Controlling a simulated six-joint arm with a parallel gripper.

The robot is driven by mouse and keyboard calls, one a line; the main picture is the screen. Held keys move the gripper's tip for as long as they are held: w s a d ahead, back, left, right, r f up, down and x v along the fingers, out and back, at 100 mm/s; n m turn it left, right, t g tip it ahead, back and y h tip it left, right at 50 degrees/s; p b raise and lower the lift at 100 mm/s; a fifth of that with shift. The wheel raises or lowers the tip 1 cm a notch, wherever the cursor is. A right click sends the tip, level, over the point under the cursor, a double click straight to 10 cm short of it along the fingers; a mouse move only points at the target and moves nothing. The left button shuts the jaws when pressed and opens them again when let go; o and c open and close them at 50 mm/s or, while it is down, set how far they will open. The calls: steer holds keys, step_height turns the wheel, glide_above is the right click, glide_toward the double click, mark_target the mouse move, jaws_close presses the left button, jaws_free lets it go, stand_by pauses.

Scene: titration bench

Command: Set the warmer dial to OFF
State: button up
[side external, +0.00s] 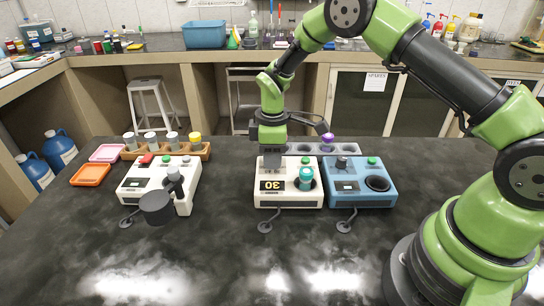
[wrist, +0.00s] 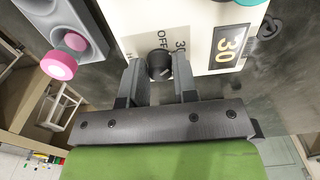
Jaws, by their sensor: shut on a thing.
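The warmer (side external: 262,201) is a white box in the middle of the bench with a lit display (side external: 272,185) reading 30. A teal-capped vial (side external: 306,178) stands in its well. In the wrist view the black warmer dial (wrist: 159,66) sits on the white top, with the labels OFF and 30 printed beside it. My gripper (wrist: 160,70) points down at the dial, shut on it with one finger on each side. Which label the dial points to I cannot tell for sure. In the side view my gripper (side external: 272,158) hides the dial.
A blue device (side external: 362,198) with a black knob stands close right of the warmer. A white device (side external: 140,183) with a dark round cup stands left. Behind the warmer is a grey rack (side external: 345,149) with a purple-topped piece (side external: 327,139).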

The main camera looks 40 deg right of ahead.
stand_by(0.5)
steer(key=n, duration=0.4)
steer(key=shift+n, duration=0.4)
steer(key=n, duration=0.3)
steer(key=o, duration=1.3)
steer(key=shift+c, duration=0.2)
steer(key=shift+r, duration=3.5)
